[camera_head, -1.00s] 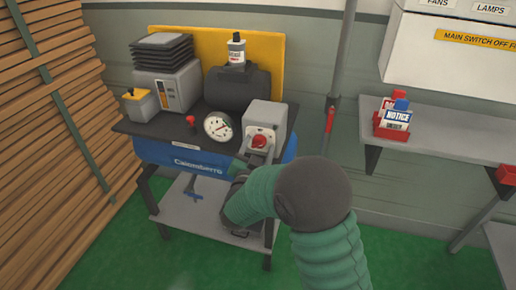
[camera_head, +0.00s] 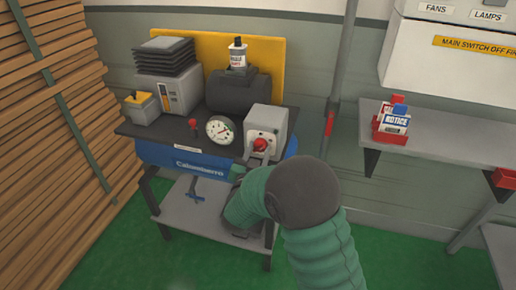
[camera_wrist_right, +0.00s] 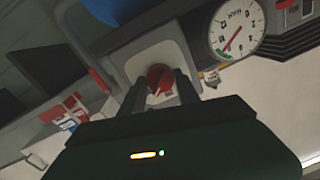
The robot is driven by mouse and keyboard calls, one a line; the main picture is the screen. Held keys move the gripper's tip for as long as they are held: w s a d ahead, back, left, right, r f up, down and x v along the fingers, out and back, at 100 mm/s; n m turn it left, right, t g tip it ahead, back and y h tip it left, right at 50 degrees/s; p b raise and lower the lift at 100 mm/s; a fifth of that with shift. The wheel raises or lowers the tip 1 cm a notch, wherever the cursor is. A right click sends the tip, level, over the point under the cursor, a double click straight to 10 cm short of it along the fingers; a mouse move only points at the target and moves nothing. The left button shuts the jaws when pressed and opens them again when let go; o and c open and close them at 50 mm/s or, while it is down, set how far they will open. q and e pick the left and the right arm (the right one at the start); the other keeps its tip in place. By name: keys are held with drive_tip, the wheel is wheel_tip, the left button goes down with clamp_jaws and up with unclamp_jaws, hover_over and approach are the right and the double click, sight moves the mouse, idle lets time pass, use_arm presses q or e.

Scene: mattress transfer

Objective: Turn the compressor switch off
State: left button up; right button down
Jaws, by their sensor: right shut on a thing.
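The compressor (camera_head: 160,157) stands on a frame by the wall, with a blue tank marked with a name. A grey switch box (camera_head: 270,120) sits at its right end, with a red rotary knob (camera_head: 261,144) on its white face. My right gripper (camera_wrist_right: 160,88) reaches the box from the front. In the right wrist view its two dark fingers lie on either side of the red knob (camera_wrist_right: 160,77), shut on it. In the head view my green arm hides most of the gripper. My left gripper is not in view.
A round pressure gauge (camera_head: 220,130) and a small red valve (camera_head: 193,123) are left of the switch box. Stacked planks (camera_head: 50,130) stand at the left. A vertical pipe (camera_head: 340,80) and a shelf with a red sign holder (camera_head: 388,130) are on the right.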

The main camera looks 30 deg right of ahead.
drive_tip(key=n+p, duration=0.2)
drive_tip(key=p, duration=0.1)
drive_tip(key=n+p, duration=0.5)
drive_tip(key=p, duration=0.1)
drive_tip(key=shift+w+a+r+n+g, duration=0.1)
drive_tip(key=shift+r+n+g, duration=0.2)
drive_tip(key=shift+r, duration=0.05)
drive_tip(key=shift+f+n+p, duration=0.15)
drive_tip(key=shift+n+p, duration=1.05)
drive_tip(key=c, duration=0.9)
unclamp_jaws()
drive_tip(key=shift+w+f, duration=0.1)
drive_tip(key=shift+f, duration=0.05)
drive_tip(key=v, duration=1.7)
drive_tip(key=shift+w+a, duration=0.1)
